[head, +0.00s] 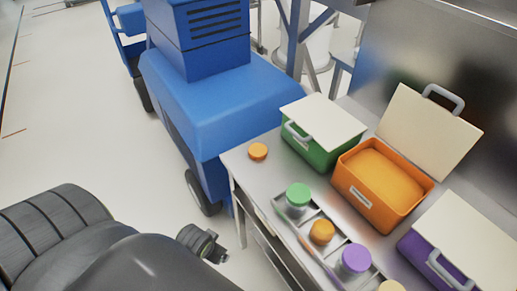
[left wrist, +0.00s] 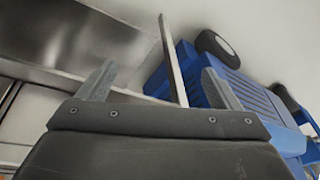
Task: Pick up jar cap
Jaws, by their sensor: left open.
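An orange jar cap (head: 258,151) lies flat by itself on the far left corner of the metal table (head: 240,160). A green-capped jar (head: 298,195), an orange-capped jar (head: 321,232) and a purple-capped jar (head: 355,258) stand in a row in a grey tray along the table's front. My left gripper (head: 216,246) is off the table's left edge, apart from the cap. Its two fingers stand wide apart with nothing between them in the left wrist view (left wrist: 160,88). No cap shows in that view. My right gripper is not in view.
A green bin (head: 310,150) with its lid down, an open orange bin (head: 352,200) and a purple bin (head: 420,258) stand behind the jars. A large blue machine (head: 215,95) on wheels stands close to the table's left end. Open floor lies left of the table.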

